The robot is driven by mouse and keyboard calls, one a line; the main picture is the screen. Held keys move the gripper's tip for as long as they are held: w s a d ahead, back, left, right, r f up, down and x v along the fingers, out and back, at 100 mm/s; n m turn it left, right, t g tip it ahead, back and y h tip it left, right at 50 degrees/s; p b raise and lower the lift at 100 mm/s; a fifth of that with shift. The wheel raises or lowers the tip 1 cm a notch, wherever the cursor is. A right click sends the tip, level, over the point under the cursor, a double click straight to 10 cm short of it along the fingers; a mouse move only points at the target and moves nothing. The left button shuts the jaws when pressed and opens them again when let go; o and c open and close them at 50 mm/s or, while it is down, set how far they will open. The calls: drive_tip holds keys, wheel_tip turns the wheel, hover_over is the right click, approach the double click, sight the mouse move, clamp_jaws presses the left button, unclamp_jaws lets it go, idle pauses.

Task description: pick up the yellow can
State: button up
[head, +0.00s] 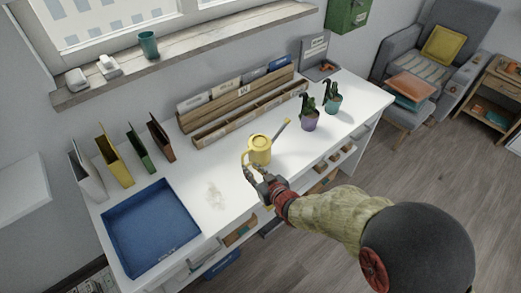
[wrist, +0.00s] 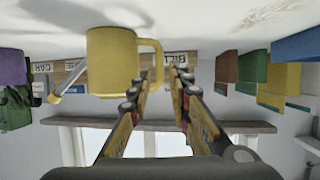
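The yellow can (head: 259,150) is a small watering can with a loop handle and a thin grey spout. It stands on the white desk (head: 222,172), spout pointing up and to the right. My gripper (head: 256,176) is at its near side, low over the desk. In the wrist view, which is upside down, the can (wrist: 112,62) is left of the fingers. Its handle reaches toward the gap between the fingertips of my gripper (wrist: 164,78). The fingers are apart with nothing clearly held. Whether a fingertip touches the handle I cannot tell.
Behind the can is a wooden organizer (head: 240,105). Purple (head: 310,122) and teal (head: 333,104) plant pots stand to its right. A blue tray (head: 150,228) and several upright binders (head: 115,162) are at the left.

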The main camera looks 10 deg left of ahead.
sight(243, 162)
drive_tip(key=shift+w+a+f, duration=0.1)
drive_tip(key=shift+a+f, duration=0.15)
drive_tip(key=shift+a, duration=0.1)
drive_tip(key=shift+b+x, duration=0.45)
drive_tip(key=shift+x, duration=0.45)
drive_tip(key=b+x, duration=0.2)
drive_tip(key=x, duration=0.3)
drive_tip(key=shift+w+d+r, duration=0.1)
drive_tip(key=shift+w+r, duration=0.05)
drive_tip(key=shift+w, duration=0.2)
drive_tip(key=shift+r, duration=0.1)
drive_tip(key=shift+c, duration=1.4)
clamp_jaws()
drive_tip(key=shift+r, duration=0.1)
